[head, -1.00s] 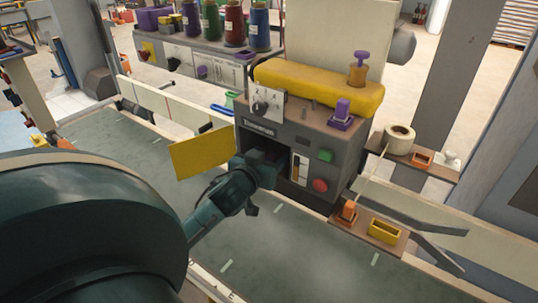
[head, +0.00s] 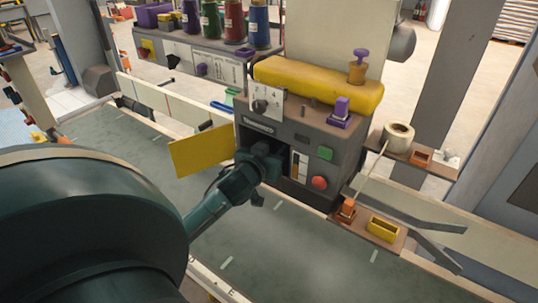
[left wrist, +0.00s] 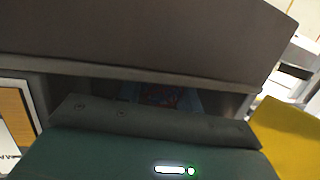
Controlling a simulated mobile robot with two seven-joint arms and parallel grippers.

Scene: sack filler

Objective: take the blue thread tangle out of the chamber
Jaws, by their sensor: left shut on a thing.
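The chamber (head: 276,146) is a dark opening in the front of the grey sewing machine, with its yellow door (head: 201,150) swung open to the left. My left gripper (head: 263,160) is at the opening, its fingers hidden by its own body. In the left wrist view the dark gripper body fills the bottom, and a dim blue patch with reddish marks, apparently the blue thread tangle (left wrist: 160,96), shows just beyond it inside the chamber. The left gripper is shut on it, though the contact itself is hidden. My right gripper is not in view.
A green button (head: 325,153) and a red button (head: 319,183) are right of the chamber. A shelf with an orange piece and a yellow tray (head: 385,229) juts out at the right. The conveyor (head: 300,250) in front is clear.

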